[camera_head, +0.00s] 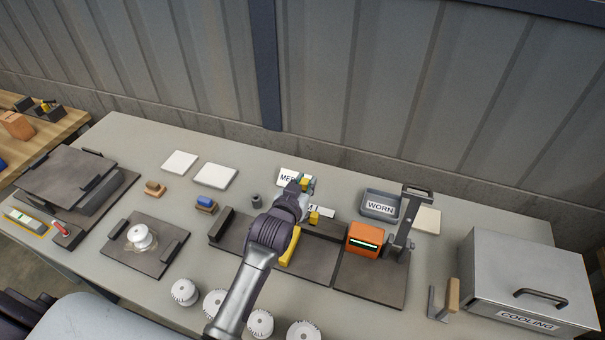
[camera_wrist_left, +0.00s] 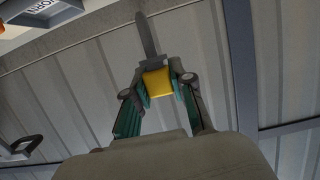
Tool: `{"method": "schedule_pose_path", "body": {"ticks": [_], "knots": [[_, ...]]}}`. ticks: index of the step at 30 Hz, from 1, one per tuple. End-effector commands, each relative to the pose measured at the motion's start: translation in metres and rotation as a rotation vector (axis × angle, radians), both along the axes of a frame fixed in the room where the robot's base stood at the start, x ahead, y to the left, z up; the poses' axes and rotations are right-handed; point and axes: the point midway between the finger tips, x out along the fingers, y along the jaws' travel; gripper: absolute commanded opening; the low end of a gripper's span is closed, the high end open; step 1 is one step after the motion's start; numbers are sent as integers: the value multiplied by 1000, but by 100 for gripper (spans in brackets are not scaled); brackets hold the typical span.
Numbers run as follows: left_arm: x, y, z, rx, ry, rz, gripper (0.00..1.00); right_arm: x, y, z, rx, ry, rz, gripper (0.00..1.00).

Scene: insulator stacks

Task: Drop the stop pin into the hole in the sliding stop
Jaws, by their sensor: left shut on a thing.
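My left gripper (camera_head: 306,184) is above the back edge of a dark fixture plate (camera_head: 316,263), in front of the wall. In the left wrist view, the gripper (camera_wrist_left: 158,84) is shut on the stop pin, which has a yellow head (camera_wrist_left: 157,82) and a dark grey shank (camera_wrist_left: 146,38) pointing away from the gripper. A small yellow block (camera_head: 314,217) sits by the dark rail (camera_head: 325,229) and may be the sliding stop; its hole cannot be made out. A yellow bar (camera_head: 291,247) lies partly behind my left arm. My right gripper is not visible.
A metal COOLING box (camera_head: 530,279) fills the right end. White ribbed pieces (camera_head: 184,292) line the front edge.

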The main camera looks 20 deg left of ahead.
Motion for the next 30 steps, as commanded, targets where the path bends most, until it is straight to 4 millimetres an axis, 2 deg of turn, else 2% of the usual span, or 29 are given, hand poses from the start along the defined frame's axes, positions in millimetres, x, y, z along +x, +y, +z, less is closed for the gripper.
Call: {"method": "schedule_pose_path", "body": {"ticks": [7,15,30], "knots": [[0,0,-1,0,-1,0,0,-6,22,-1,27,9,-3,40],[0,0,2,0,-1,-1,0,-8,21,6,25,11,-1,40],[0,0,-47,0,0,-1,0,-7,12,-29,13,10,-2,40]]}}
